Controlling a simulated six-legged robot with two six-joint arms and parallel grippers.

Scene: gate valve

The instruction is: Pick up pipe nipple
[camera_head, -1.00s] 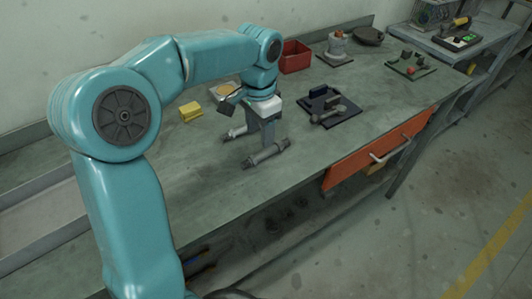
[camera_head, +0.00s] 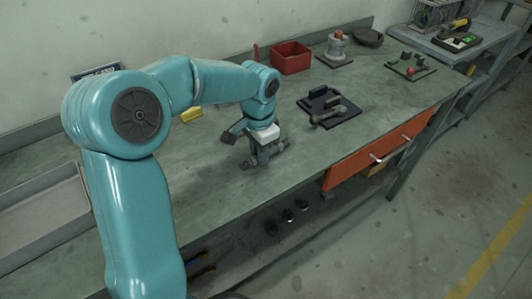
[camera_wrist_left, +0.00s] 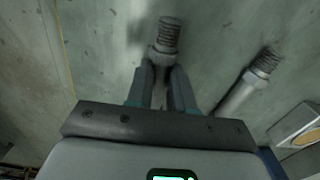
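The pipe nipple (camera_head: 283,144), a grey metal tube with threaded ends, lies on the workbench near its front edge. My left gripper (camera_head: 262,158) is down over its middle, hiding that part. In the left wrist view the fingers (camera_wrist_left: 163,72) are on either side of the pipe nipple (camera_wrist_left: 166,38), with its collar and threaded end beyond the tips. I cannot tell whether they press on it. A second, similar pipe (camera_wrist_left: 245,88) lies apart, to the right in the wrist view; the arm mostly hides it in the head view. My right gripper is not in view.
The workbench (camera_head: 210,200) is clear at the front left. A dark mat with tools (camera_head: 330,110) lies right of the gripper. A red bin (camera_head: 291,57) stands behind and a yellow block (camera_head: 192,114) lies at the back.

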